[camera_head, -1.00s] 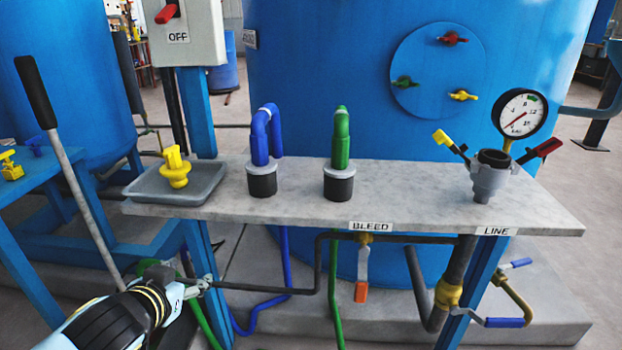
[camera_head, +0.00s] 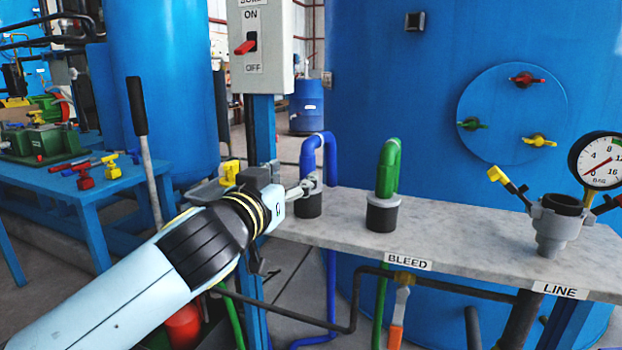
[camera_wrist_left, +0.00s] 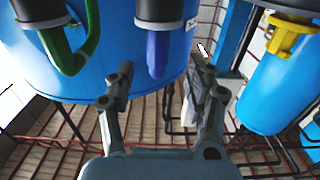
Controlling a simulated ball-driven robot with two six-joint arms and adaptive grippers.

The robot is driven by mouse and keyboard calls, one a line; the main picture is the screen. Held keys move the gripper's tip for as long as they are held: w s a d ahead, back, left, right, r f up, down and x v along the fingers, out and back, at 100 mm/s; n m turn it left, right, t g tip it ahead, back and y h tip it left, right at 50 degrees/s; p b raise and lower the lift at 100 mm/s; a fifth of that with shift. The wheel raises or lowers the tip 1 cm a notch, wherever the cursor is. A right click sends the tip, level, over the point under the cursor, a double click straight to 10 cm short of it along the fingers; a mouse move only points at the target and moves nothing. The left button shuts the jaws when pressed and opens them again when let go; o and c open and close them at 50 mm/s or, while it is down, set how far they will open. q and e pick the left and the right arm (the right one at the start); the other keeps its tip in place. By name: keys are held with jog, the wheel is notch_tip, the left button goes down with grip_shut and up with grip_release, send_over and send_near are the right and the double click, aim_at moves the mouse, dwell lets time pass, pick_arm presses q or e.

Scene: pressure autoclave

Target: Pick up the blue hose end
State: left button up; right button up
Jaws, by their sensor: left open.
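The blue hose end (camera_head: 309,158) stands upright in a dark holder (camera_head: 308,205) with a pale collar on the grey bench, its top bent over. My left gripper (camera_head: 302,187) reaches in from the left, and its fingertips are at the lower part of the blue hose, near the collar. In the left wrist view the left gripper (camera_wrist_left: 163,80) has its two fingers spread. The blue hose end (camera_wrist_left: 157,52) appears between and beyond them, with the holder at the top edge. I cannot tell whether a finger touches it. My right gripper is not in view.
A green hose end (camera_head: 388,170) stands in a similar holder to the right. A grey tray (camera_head: 205,192) with a yellow plug (camera_head: 230,170) is partly hidden behind my left arm. A grey coupling (camera_head: 553,225) and a gauge (camera_head: 598,160) are at the bench's right. A blue tank rises behind.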

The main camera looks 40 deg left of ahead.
aim_at(304, 171)
pick_arm(q)
jog(key=x, duration=0.7)
jog(key=shift+w+d, duration=0.1)
jog(key=shift+w, duration=0.2)
grip_shut()
jog(key=shift+w+f, duration=0.1)
jog(key=shift+f, duration=0.15)
